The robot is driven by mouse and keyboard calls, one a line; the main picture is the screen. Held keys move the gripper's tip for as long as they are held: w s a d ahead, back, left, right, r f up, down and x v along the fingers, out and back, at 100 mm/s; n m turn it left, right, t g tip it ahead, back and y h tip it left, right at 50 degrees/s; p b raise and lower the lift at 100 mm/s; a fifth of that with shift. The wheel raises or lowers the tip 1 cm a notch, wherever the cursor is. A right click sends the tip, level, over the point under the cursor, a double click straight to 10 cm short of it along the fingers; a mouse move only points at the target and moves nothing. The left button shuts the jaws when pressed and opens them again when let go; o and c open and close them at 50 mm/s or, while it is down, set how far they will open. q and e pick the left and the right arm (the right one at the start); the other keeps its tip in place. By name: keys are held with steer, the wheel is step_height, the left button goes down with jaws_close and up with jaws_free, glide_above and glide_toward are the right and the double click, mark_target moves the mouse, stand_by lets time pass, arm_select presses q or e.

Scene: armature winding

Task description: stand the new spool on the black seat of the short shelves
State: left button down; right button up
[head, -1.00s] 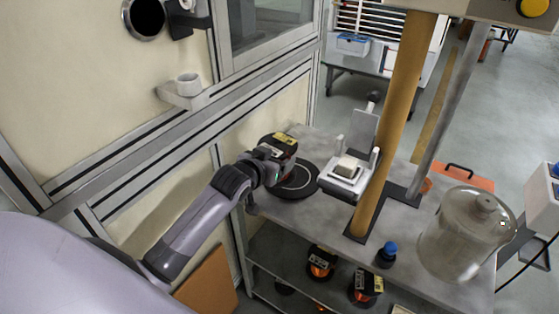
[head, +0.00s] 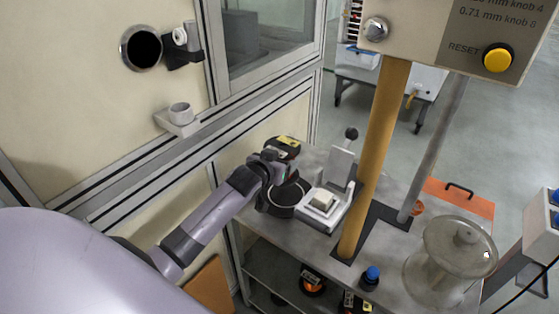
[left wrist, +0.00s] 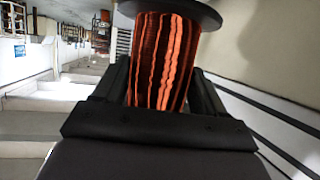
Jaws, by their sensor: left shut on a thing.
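The new spool, with a dark flange and a yellow label on top (head: 287,143), is held by my left gripper (head: 272,158). In the left wrist view its copper-orange winding (left wrist: 162,62) stands between the two black fingers of the gripper (left wrist: 163,92), a dark flange above. The lower end is hidden there. The black seat (head: 286,210) is a round black disc with a pale ring, on the left end of the short shelves' grey top (head: 318,254). In the head view the spool appears just behind and above the seat; the exact gap is unclear. My right gripper is not in view.
A white clamp-like fixture (head: 325,205) stands right of the seat. Other spools (head: 312,282) lie on the shelf below.

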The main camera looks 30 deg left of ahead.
arm_select(q)
steer(key=shift+w+d+r, duration=0.3)
steer(key=shift+w+d, duration=0.2)
steer(key=shift+w, duration=0.05)
steer(key=shift+f, duration=1.15)
step_height(320, 180, down, 4)
steer(key=b, duration=0.4)
steer(key=shift+f, duration=0.25)
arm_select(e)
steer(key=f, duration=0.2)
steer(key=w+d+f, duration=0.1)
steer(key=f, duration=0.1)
arm_select(q)
steer(key=shift+f+b, duration=0.35)
steer(key=shift+f, duration=0.15)
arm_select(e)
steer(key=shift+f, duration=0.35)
arm_select(q)
jaws_free()
steer(key=shift+s, duration=0.1)
steer(key=shift+s+f, duration=0.15)
steer(key=shift+f, duration=0.3)
steer(key=shift+r+p+v, duration=0.15)
steer(key=shift+p+v, duration=0.05)
steer(key=shift+v, duration=1.6)
steer(key=shift+r+p+v, duration=0.2)
steer(key=shift+v, duration=1.6)
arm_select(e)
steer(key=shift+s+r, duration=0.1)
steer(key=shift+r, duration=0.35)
